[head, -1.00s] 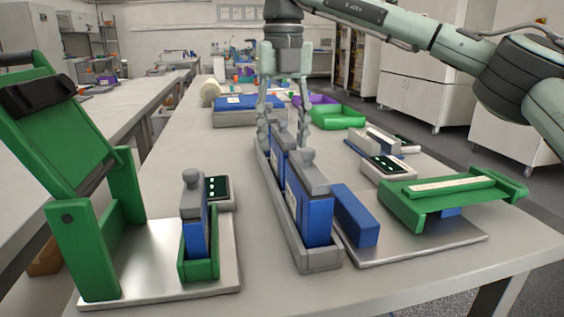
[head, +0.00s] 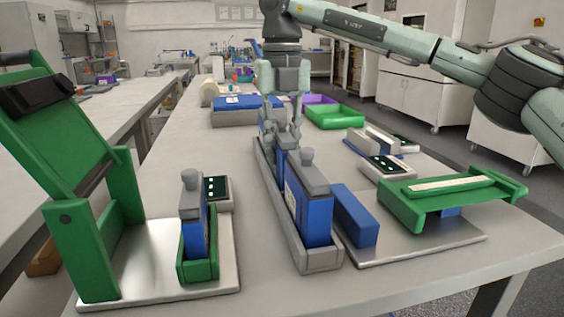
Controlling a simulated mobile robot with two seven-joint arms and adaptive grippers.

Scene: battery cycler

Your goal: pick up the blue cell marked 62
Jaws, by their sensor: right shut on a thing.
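Blue cells with grey tops and knobs stand in a row in a long grey rack (head: 320,259). The nearest cell (head: 317,219) is upright at the rack's front end. A second cell (head: 280,163) stands behind it, partly hidden. My right gripper (head: 281,138) points down over the rack's back part, shut on a blue cell (head: 264,117) that is largely hidden by the fingers. I cannot tell whether that cell is clear of the rack. No number 62 is legible on any cell. My left gripper is out of view.
At left, a green hinged fixture (head: 88,240) stands open, with another blue cell (head: 194,230) in a green holder. At right are a blue block (head: 354,216) and a green fixture (head: 405,207). Behind are a blue-topped box (head: 240,117) and a green tray (head: 337,118).

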